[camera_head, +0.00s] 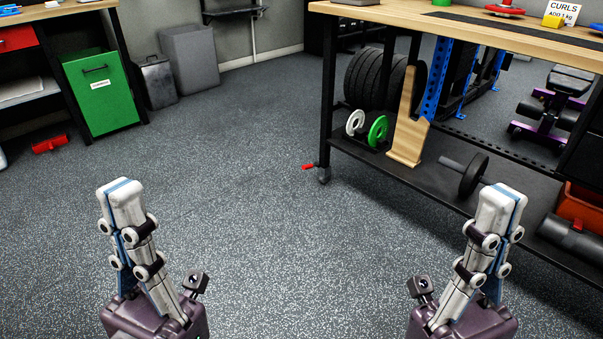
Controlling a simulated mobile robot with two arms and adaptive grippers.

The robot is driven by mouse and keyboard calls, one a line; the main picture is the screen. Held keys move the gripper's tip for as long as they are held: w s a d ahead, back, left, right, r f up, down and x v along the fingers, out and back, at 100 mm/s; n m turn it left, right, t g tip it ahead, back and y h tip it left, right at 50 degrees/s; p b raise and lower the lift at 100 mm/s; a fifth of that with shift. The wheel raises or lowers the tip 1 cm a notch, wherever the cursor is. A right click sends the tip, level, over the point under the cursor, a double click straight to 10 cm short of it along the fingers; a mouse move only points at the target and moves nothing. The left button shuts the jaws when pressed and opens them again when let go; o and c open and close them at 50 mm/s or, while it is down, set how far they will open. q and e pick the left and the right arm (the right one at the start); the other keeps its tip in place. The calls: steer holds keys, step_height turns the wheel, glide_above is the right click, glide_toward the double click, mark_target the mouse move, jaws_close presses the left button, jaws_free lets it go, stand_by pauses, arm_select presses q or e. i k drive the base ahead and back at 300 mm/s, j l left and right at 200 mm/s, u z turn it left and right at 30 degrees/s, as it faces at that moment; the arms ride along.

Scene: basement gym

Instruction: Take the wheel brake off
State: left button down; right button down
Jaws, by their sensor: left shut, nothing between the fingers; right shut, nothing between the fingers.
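A small red brake lever (308,167) sticks out to the left from the caster wheel (324,175) at the foot of the workbench's near left leg. My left gripper (122,190) is shut and empty over the floor at lower left, well away from the lever. My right gripper (503,195) is shut and empty at lower right, in front of the bench's lower shelf and apart from the wheel. Both grippers point upward in the picture.
The workbench (400,17) has a lower shelf (433,178) with plates, a wooden stand (408,140) and a dumbbell (470,174). A green-fronted cabinet (103,95) and grey bins (190,60) stand at back left. A red object (50,144) lies on the floor at left. The middle floor is clear.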

mark_target(309, 166)
steer(key=i+j+z, duration=0.1)
steer(key=i+z, duration=0.15)
steer(key=i, duration=2.25)
